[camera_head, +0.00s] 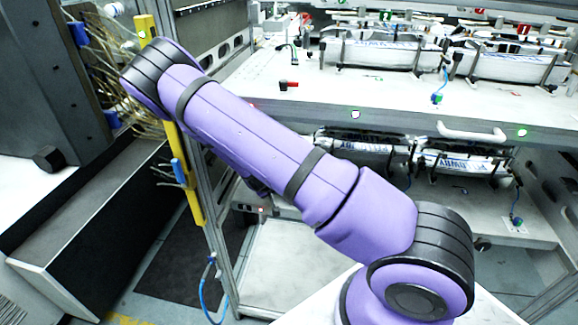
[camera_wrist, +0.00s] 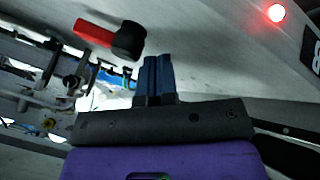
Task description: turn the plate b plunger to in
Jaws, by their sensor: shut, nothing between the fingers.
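In the wrist view a handle with a red grip (camera_wrist: 93,33) and a round black hub (camera_wrist: 129,41) sits on a pale plate (camera_wrist: 190,25). My gripper (camera_wrist: 157,58) is shut and empty, its dark blue fingers together just below and right of the black hub. Whether the fingertips touch the hub cannot be told. In the head view a small red and black handle (camera_head: 289,85) lies on the upper white plate (camera_head: 330,105). I cannot tell whether it is the same one. My gripper is hidden behind my arm in the head view.
A lower shelf (camera_head: 510,230) with wrapped label packs (camera_head: 455,161) lies under the upper plate. Metal rods and brackets (camera_wrist: 70,75) stand left of the gripper. A red lamp (camera_wrist: 276,12) glows at upper right. A yellow post (camera_head: 187,180) stands left of the rack.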

